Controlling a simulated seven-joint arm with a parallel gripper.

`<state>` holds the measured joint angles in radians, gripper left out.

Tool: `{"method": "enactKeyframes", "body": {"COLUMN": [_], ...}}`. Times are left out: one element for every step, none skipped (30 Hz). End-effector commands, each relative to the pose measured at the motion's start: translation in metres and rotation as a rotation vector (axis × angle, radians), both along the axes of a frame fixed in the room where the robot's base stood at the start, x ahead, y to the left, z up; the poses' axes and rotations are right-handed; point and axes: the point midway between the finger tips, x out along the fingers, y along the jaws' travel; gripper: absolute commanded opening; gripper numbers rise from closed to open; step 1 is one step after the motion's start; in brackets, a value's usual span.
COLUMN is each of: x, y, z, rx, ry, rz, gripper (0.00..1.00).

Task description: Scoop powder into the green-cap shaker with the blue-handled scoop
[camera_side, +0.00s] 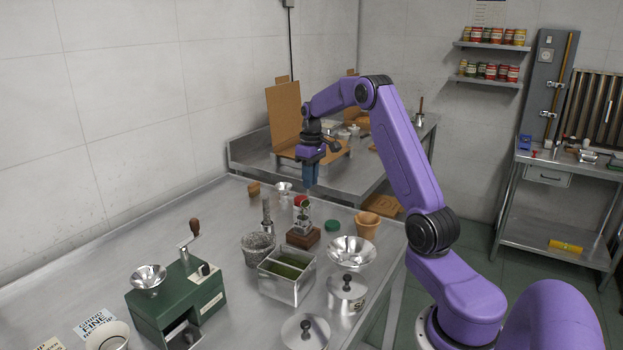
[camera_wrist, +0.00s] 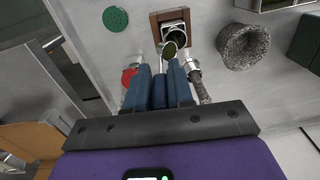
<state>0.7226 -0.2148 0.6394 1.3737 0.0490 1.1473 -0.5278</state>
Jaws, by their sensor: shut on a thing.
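My gripper (camera_side: 310,184) points down, shut on the blue-handled scoop (camera_wrist: 170,49). The blue handle lies between the fingers in the wrist view. The scoop's small bowl reaches out past the fingertips, tilted, with some green in it; how much powder is there I cannot tell. The open shaker (camera_wrist: 176,29) stands in a square wooden base (camera_wrist: 155,22), with a dark green inside. In the wrist view the scoop bowl overlaps its near rim; I cannot tell whether they touch. The green cap (camera_side: 332,225) lies apart on the table. A metal bin (camera_side: 283,290) holds green powder.
A stone mortar (camera_side: 254,262), a wide metal funnel (camera_side: 352,252) and a terracotta-coloured cup (camera_side: 367,226) stand close around the shaker. A red lid (camera_wrist: 129,76) is near the fingers. A green grinder (camera_side: 175,303) stands front left.

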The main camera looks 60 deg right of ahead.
Motion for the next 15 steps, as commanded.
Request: {"method": "enactKeyframes", "body": {"x": [0.0, 0.0, 0.0, 0.0, 0.0, 0.0, 0.0, 0.0, 0.0, 0.0, 0.0, 0.0, 0.0, 0.0, 0.0], "y": [0.002, 0.003, 0.004, 0.005, 0.006, 0.007, 0.007, 0.008, 0.009, 0.01, 0.01, 0.011, 0.012, 0.013, 0.014], "z": [0.001, 0.001, 0.001, 0.001, 0.001, 0.001, 0.002, 0.002, 0.002, 0.002, 0.002, 0.002, 0.002, 0.003, 0.003], "rx": [-0.013, -0.021, -0.031, -0.039, -0.047, -0.058, -0.065, -0.073, -0.083, -0.091, -0.098, -0.109, -0.118, -0.125, -0.135], "ry": [0.001, 0.001, 0.001, 0.002, 0.002, 0.002, 0.001, 0.0, 0.001, 0.0, 0.001, 0.001, 0.002, 0.002, 0.002], "rz": [0.002, 0.002, 0.002, 0.002, 0.003, 0.003, 0.003, 0.002, 0.004, 0.003, 0.002, 0.002, 0.003, 0.002, 0.002], "gripper": [0.0, 0.0, 0.0, 0.0, 0.0, 0.0, 0.0, 0.0, 0.0, 0.0, 0.0, 0.0, 0.0, 0.0, 0.0]}}
